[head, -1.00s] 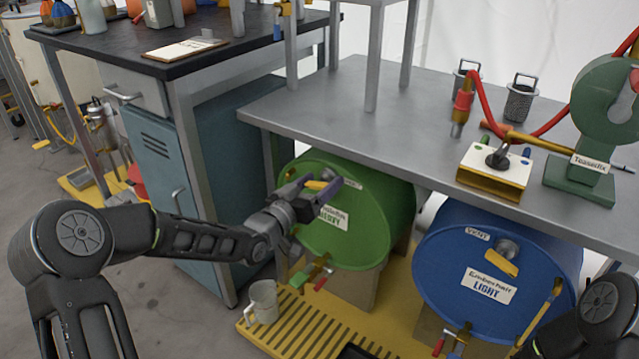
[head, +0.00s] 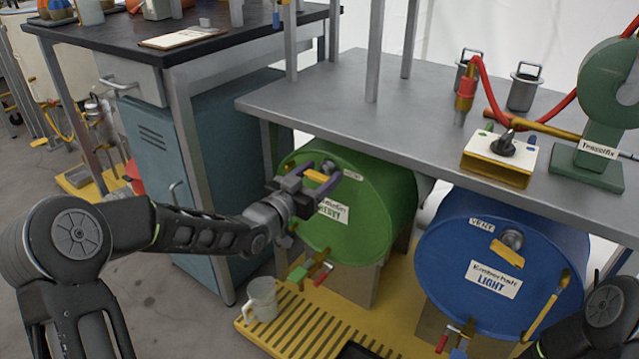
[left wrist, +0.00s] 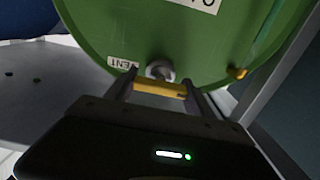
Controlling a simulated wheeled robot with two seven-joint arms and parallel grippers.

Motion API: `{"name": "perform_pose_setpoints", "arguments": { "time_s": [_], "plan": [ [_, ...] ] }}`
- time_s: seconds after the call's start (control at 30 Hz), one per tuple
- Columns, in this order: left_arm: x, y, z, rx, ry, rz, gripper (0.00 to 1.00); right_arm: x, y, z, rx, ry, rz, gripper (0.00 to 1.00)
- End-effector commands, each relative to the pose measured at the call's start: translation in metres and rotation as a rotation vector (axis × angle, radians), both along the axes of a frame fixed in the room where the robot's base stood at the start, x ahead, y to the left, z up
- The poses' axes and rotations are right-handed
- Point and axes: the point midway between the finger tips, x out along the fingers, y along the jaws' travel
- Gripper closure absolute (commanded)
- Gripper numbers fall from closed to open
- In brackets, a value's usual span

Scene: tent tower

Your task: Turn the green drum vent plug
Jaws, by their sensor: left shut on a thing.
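The green drum (head: 365,225) lies on its side under the grey bench, its round face toward me. Its vent plug (head: 317,176) has a yellow bar handle near the top of the face, beside a small vent label. My left gripper (head: 328,178) reaches in from the left and is shut on this handle. In the left wrist view the yellow handle (left wrist: 160,89) lies across between the two fingers (left wrist: 160,95), in front of a round metal fitting on the green face. Part of the drum's label is hidden by the gripper. My right gripper is out of view.
A blue drum (head: 480,255) with its own yellow vent handle (head: 509,256) lies to the right. A mug (head: 262,299) stands on the yellow slatted platform (head: 310,325) below. The bench top (head: 400,115) overhangs both drums. A teal cabinet (head: 165,170) stands to the left.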

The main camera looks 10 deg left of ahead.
Motion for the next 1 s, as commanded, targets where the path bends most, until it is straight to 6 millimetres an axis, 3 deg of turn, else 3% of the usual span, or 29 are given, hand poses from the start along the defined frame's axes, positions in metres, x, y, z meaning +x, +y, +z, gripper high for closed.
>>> {"name": "perform_pose_setpoints", "arguments": {
  "time_s": [0.27,0.3,0.57,0.87,1.0],
  "plan": [
    [0.0,0.0,0.0,0.022,-0.006,0.0,0.79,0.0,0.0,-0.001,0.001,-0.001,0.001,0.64],
    [0.0,0.0,0.0,0.022,-0.006,0.0,0.37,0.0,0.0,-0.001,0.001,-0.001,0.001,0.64],
    [0.0,0.0,0.0,0.02,-0.006,0.0,0.16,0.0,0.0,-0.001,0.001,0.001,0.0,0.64],
    [-0.002,0.001,0.0,0.019,-0.006,0.0,0.16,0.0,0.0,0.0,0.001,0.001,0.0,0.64],
    [-0.013,0.005,0.002,0.021,-0.006,0.0,0.16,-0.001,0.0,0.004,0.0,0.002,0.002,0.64]
  ]
}}
